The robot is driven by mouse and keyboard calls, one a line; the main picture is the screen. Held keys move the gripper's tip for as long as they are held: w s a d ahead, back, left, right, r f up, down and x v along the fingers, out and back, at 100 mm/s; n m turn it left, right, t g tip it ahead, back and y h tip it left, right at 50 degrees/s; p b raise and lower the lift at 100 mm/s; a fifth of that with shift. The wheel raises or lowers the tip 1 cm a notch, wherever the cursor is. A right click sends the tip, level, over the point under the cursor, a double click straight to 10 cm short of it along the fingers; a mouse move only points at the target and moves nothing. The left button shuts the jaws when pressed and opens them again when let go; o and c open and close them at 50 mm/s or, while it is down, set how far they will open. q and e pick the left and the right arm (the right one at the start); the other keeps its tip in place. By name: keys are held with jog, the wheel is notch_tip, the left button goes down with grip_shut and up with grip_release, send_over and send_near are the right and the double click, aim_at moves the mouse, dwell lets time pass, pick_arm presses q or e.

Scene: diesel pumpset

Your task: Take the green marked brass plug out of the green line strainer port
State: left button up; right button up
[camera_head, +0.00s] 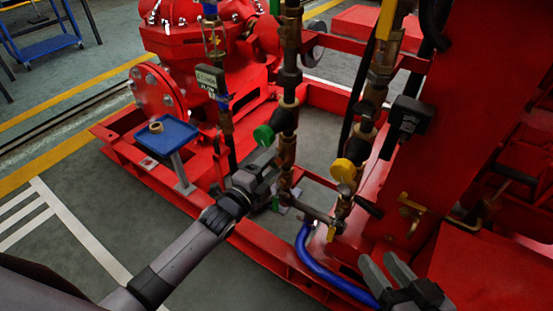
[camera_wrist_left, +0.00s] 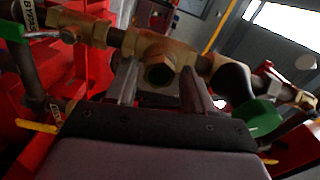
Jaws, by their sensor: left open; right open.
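The brass strainer body (camera_wrist_left: 168,47) sits in a pipe line ahead of my left gripper (camera_head: 269,158). In the left wrist view its round port (camera_wrist_left: 158,75) shows a dark green face; I cannot tell whether this is the plug's face or the port's inside. The open fingers of my left gripper (camera_wrist_left: 159,82) stand on either side of this port, apart from each other; contact is not clear. A green round cap (camera_head: 264,136) shows just above the left gripper, and a green round part (camera_wrist_left: 258,115) at right in the wrist view. My right gripper (camera_head: 385,270) is open and empty at lower right.
A small blue tray (camera_head: 178,138) on a post holds a brass ring-like piece (camera_head: 156,127). A yellow round cap (camera_head: 343,170) is on the neighbouring pipe. A blue hose (camera_head: 325,272) curves low near the right gripper. Red skid rails (camera_head: 262,255) surround the pipes.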

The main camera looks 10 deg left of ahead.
pick_arm(q)
jog(key=shift+m, duration=0.8)
grip_shut()
dwell(0.4)
jog(key=n, duration=0.6)
jog(key=shift+s, duration=0.1)
jog(key=n, duration=0.6)
jog(key=shift+f, duration=0.1)
jog(key=n, duration=1.2)
